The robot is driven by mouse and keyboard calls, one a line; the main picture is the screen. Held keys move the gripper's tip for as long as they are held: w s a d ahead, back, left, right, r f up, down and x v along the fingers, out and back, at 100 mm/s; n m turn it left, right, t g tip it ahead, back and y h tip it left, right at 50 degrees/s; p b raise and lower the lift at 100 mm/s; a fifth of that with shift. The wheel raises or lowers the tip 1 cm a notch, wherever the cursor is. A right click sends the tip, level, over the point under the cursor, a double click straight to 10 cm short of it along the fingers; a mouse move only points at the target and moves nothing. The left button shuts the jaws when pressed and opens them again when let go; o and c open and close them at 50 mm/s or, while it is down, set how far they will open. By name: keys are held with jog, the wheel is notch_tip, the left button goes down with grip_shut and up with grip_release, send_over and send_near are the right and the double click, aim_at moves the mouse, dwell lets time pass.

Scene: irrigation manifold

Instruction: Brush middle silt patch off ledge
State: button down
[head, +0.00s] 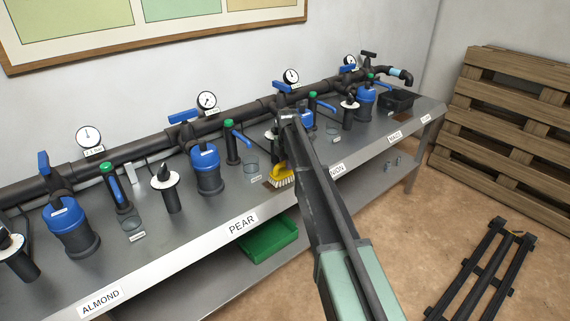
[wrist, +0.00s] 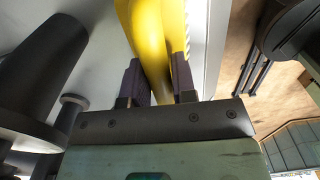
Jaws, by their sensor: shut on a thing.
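My gripper (wrist: 160,80) is shut on the yellow handle of a brush (wrist: 150,30) in the wrist view. In the head view the brush (head: 281,173) is at the middle of the metal ledge (head: 205,225), pale bristles down, at or just above the surface. A small brown patch (head: 267,185), which looks like silt, shows at the left of the bristles. The brush and my arm may hide more of it. My fingertips are hidden in the head view. No silt shows in the wrist view.
Blue-topped filters (head: 207,168), green-capped valves and gauges line the black pipe (head: 130,160) behind the brush. A clear cup (head: 250,162) stands close to its left. A green tray (head: 268,238) sits on the lower shelf below the front edge. Pallets (head: 510,130) stand at right.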

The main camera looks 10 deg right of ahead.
aim_at(279, 164)
jog(key=shift+w+d, duration=0.35)
jog(key=shift+d, duration=0.35)
jog(key=shift+w+d, duration=0.35)
jog(key=shift+d, duration=0.35)
jog(key=shift+s+a, duration=0.5)
jog(key=shift+a, duration=0.55)
jog(key=shift+s+a, duration=0.5)
jog(key=shift+a, duration=0.55)
jog(key=shift+s+a, duration=0.5)
jog(key=shift+a, duration=0.55)
jog(key=shift+s+a+f, duration=0.1)
jog(key=shift+s+a, duration=0.3)
jog(key=shift+a, duration=0.35)
jog(key=shift+s+a, duration=0.4)
jog(key=shift+a, duration=0.35)
jog(key=shift+s+a, duration=0.35)
jog(key=shift+a, duration=0.5)
jog(key=shift+s+a, duration=0.35)
jog(key=shift+a, duration=0.5)
notch_tip(279, 164, up, 6)
jog(key=p, duration=0.6)
jog(key=shift+d, duration=0.1)
notch_tip(279, 164, up, 3)
jog(key=p, duration=0.3)
